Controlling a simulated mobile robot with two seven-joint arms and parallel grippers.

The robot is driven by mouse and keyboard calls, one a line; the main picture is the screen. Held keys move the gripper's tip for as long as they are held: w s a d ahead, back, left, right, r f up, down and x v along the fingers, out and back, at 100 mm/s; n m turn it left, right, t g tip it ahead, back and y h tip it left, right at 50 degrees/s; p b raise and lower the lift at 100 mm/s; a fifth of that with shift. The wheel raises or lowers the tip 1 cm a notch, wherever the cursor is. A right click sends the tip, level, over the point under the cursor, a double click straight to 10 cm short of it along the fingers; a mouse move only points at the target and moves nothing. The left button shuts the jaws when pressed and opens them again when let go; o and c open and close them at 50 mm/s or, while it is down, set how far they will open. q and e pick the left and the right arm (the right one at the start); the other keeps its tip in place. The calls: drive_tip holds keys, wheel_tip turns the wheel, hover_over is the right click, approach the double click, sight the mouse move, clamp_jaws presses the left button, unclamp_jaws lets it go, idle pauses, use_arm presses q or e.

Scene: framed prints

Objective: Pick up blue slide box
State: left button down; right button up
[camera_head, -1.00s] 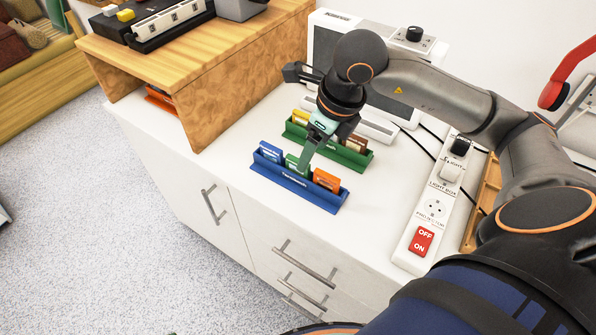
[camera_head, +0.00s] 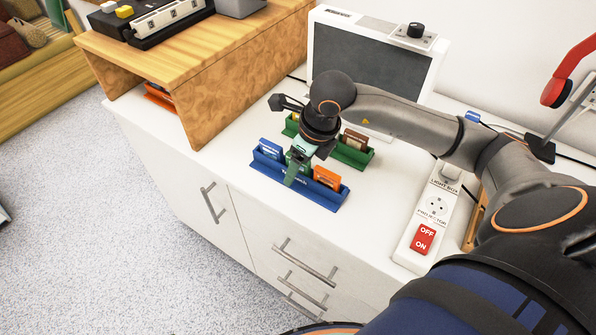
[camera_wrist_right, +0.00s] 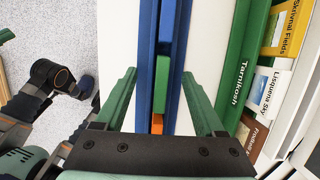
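The blue slide box (camera_head: 322,194) is a long, narrow tray on the white cabinet top, holding a blue slide (camera_head: 270,149), a green slide and an orange slide (camera_head: 327,178). My right gripper (camera_head: 297,168) points down over its middle and hides most of the green slide. In the right wrist view the gripper (camera_wrist_right: 159,76) is open, with its green fingers on either side of the blue box (camera_wrist_right: 176,70). The green slide (camera_wrist_right: 162,84) shows between them. I cannot tell whether the fingers touch the box.
A green slide box (camera_head: 355,157) with several slides stands just behind the blue one. A wooden stand (camera_head: 230,85) is at left, a light box (camera_head: 372,80) behind, and a power strip (camera_head: 432,215) at right. The cabinet top (camera_head: 375,205) right of the blue box is clear.

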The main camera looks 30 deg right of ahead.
clamp_jaws()
idle(0.3)
drive_tip(key=shift+r, duration=0.1)
